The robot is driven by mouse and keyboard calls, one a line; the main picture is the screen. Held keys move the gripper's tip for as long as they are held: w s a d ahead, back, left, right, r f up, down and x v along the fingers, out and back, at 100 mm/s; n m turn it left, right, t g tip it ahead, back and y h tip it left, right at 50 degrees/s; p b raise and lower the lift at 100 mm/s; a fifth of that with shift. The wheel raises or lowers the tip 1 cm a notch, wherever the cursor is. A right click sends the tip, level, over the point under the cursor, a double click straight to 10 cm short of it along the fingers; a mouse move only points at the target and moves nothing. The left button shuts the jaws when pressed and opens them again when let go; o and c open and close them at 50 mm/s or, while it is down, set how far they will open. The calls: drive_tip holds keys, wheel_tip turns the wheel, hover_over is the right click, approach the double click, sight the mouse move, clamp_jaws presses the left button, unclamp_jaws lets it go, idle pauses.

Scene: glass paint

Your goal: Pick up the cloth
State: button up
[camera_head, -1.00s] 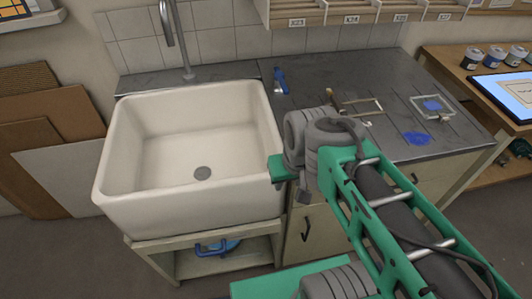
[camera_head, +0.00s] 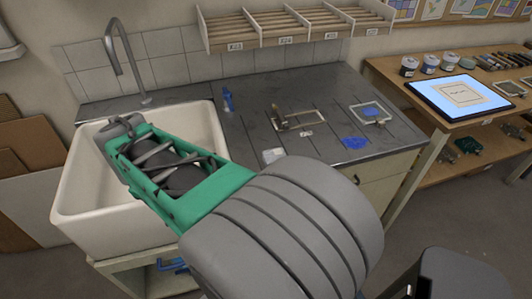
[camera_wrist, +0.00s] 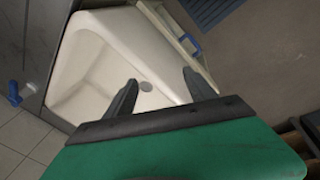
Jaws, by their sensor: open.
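A dark green crumpled thing (camera_head: 467,146) lies on the lower shelf of the side bench at the right in the head view. It looks like a cloth, but it is too small to be sure. A flat blue patch (camera_head: 354,143) on the counter could be paint or cloth; I cannot tell which. My gripper (camera_wrist: 160,78) is open and empty in the wrist view, with its fingers over the white sink (camera_wrist: 88,85). In the head view my arm reaches across the sink (camera_head: 72,200), and the fingers cannot be made out.
A tap (camera_head: 117,60) rises behind the sink. The side bench (camera_head: 385,70) carries jars and a screen (camera_head: 460,94). Open floor (camera_head: 440,215) lies before it.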

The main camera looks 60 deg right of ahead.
drive_tip(key=shift+o, duration=1.4)
drive_tip(key=s+d+r+n+g+p, duration=0.1)
drive_tip(key=s+d, duration=0.1)
drive_tip(key=d, duration=0.6)
drive_tip(key=s+d+r+n+g+h+p, duration=0.1)
drive_tip(key=s+d, duration=0.1)
drive_tip(key=d, duration=0.6)
drive_tip(key=shift+n+g+p, duration=0.3)
drive_tip(key=shift+n+p, duration=0.1)
drive_tip(key=n+g+p, duration=0.2)
drive_tip(key=n, duration=0.1)
approach(274, 155)
drive_tip(key=f, duration=0.1)
drive_tip(key=shift+g, duration=0.3)
drive_tip(key=p+x, duration=0.1)
drive_tip(key=x, duration=0.7)
drive_tip(key=shift+w+d+f, duration=0.15)
drive_tip(key=shift+c, duration=0.4)
drive_tip(key=c, duration=1.4)
